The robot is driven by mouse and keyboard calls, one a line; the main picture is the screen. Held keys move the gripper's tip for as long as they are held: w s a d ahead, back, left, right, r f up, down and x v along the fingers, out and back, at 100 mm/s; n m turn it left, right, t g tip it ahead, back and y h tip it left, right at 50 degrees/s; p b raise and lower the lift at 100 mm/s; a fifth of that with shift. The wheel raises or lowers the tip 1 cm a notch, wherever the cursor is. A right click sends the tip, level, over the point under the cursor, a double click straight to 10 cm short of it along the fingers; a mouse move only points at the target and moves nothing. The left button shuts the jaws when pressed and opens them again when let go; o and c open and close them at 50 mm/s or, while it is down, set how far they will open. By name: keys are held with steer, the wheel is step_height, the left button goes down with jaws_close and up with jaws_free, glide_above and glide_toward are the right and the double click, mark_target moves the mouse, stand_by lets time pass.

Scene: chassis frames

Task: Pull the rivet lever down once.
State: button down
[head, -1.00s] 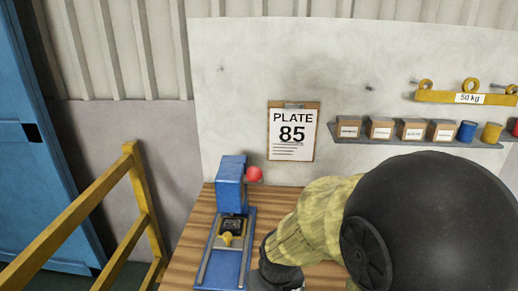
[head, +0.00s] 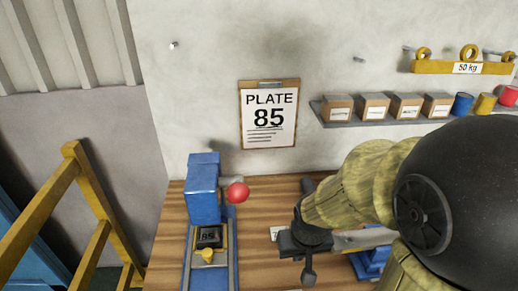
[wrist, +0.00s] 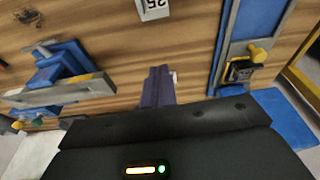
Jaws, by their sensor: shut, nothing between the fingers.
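The blue rivet press (head: 203,190) stands on the wooden bench, left of centre in the head view. Its lever ends in a red ball (head: 237,193) at the press's right side, on a short grey arm. A dark plate marked 85 (head: 208,236) sits in the press bed, with a yellow knob (head: 207,255) in front. My gripper (head: 308,276) is to the right of the press, apart from the ball, pointing down over the bench. In the wrist view its fingers (wrist: 158,86) are together and empty. The press bed (wrist: 228,50) shows at the right there; the ball does not.
A blue fixture with a grey plate (wrist: 60,92) stands on the bench, partly behind my arm in the head view. A small number card (wrist: 153,8) lies on the bench. A clipboard reading PLATE 85 (head: 268,115) hangs behind. A yellow railing (head: 72,200) is at the left.

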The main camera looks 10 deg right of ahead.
steer(key=shift+w+d, duration=0.15)
steer(key=shift+w, duration=0.25)
steer(key=w+a+r+m+g+p, duration=0.1)
steer(key=w+a+r+p, duration=0.2)
steer(key=r, duration=0.8)
steer(key=w+a+r+g+y+p, duration=0.1)
steer(key=w+a+r+g+p, duration=0.1)
steer(key=r+p, duration=0.5)
steer(key=w+a+r+m+g+y+p, duration=0.1)
steer(key=w+a+r+p, duration=0.3)
steer(key=r, duration=1.2)
steer(key=shift+w+a+m+p, duration=0.15)
steer(key=shift+w+m+p, duration=0.15)
steer(key=shift+w+p, duration=0.7)
